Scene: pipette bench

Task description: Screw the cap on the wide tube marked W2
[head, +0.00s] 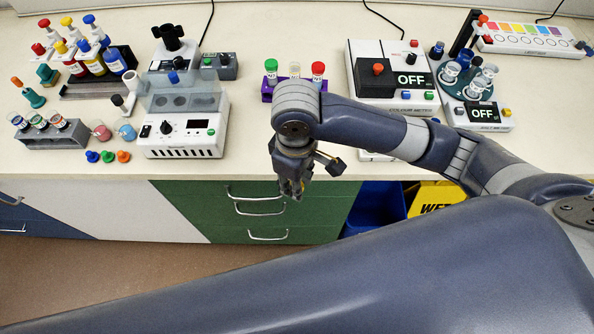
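A grey rack (58,141) at the left of the bench holds several wide tubes (38,122) with labels too small to read, so I cannot tell which is W2. My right gripper (291,192) points down over the bench's front edge, well to the right of the caps and rack. Whether its fingers are open or shut is unclear. My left gripper is out of view.
A white device (183,152) with a clear lid stands right of the caps. A purple rack (267,90) with capped tubes is behind my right wrist, which partly hides it. Meters (385,108) stand farther right.

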